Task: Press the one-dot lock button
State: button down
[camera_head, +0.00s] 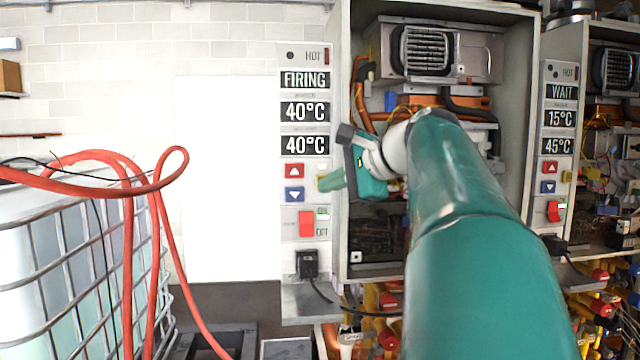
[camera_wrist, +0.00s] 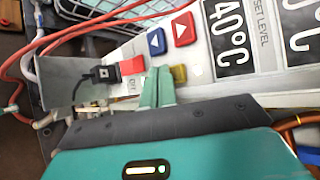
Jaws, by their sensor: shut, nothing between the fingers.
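The control panel (camera_head: 305,258) of the left heater shows FIRING and two 40°C readouts. A yellow button (camera_wrist: 179,74) sits low on the panel, right beside my fingertips in the wrist view; I cannot make out any dot on it. In the head view my gripper partly covers that spot. My gripper (camera_head: 328,181) is shut and empty, its green fingers pointing at the panel's right edge. In the wrist view the closed fingertips (camera_wrist: 158,72) lie between the yellow button and the red switch (camera_wrist: 132,65). I cannot tell whether they touch the panel.
A red up button (camera_head: 294,171) and blue down button (camera_head: 294,194) are left of my fingers. A black plug (camera_head: 307,264) sits below the switch. The open heater cabinet is at right; a red hose (camera_head: 128,230) hangs left. A second panel (camera_head: 558,140) stands further right.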

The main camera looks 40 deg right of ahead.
jog(key=shift+s, duration=0.1)
jog(key=shift+s+a, duration=0.55)
jog(key=shift+s, duration=0.25)
jog(key=shift+s+a, duration=0.6)
jog(key=shift+s, duration=0.2)
jog(key=shift+s+a, duration=0.55)
jog(key=shift+s, duration=0.25)
jog(key=s+a+f+n+g, duration=0.2)
jog(key=a+f+n, duration=0.4)
jog(key=f, duration=0.5)
jog(key=s+a+f+n+g, duration=0.2)
jog(key=a+f+n, duration=0.5)
jog(key=a+f, duration=0.4)
jog(key=s+a+f+n+g+h, duration=0.1)
jog(key=s+a+f+n+g, duration=0.2)
jog(key=f, duration=0.9)
jog(key=a+n, duration=0.3)
jog(key=a, duration=0.2)
jog(key=shift+a+f+n, duration=0.35)
jog(key=shift+a+n, duration=0.05)
